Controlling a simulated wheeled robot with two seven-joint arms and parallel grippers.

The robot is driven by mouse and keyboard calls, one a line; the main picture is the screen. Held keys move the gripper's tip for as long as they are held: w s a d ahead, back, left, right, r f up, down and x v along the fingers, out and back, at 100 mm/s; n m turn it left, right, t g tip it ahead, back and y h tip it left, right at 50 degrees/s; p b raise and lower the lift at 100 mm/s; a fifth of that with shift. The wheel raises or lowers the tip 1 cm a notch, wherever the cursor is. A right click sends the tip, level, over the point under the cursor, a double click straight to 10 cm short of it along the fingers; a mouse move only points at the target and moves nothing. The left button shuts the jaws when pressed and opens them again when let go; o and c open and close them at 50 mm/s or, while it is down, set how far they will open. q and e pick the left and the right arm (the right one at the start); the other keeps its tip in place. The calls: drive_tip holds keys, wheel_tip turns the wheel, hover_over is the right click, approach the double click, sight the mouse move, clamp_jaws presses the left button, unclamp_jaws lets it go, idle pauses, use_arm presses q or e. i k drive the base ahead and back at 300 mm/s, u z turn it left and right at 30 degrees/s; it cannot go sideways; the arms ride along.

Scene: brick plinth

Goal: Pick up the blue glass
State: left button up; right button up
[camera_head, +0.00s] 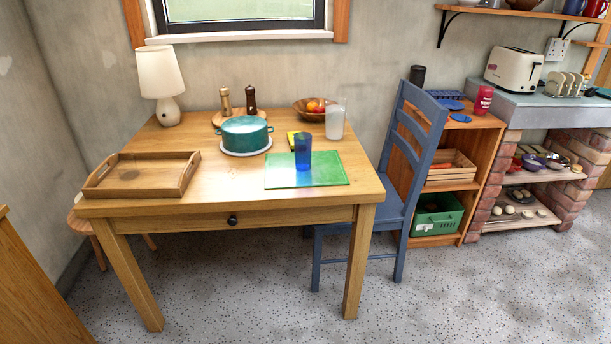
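The blue glass (303,152) is a tall, see-through tumbler. It stands upright on a green mat (325,176) at the front right of the wooden table (225,187). Nothing blocks the view of it from the front. Neither of my grippers shows in the head view, so nothing is seen touching the glass.
A blue chair (397,180) is at the table's right side.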

sight(303, 152)
drive_tip(key=z, duration=0.35)
drive_tip(key=k, duration=0.35)
drive_tip(key=u, duration=1.5)
drive_tip(key=i, duration=1.3)
drive_tip(key=z, duration=0.7)
drive_tip(key=i, duration=1.1)
drive_tip(key=z, duration=1.05)
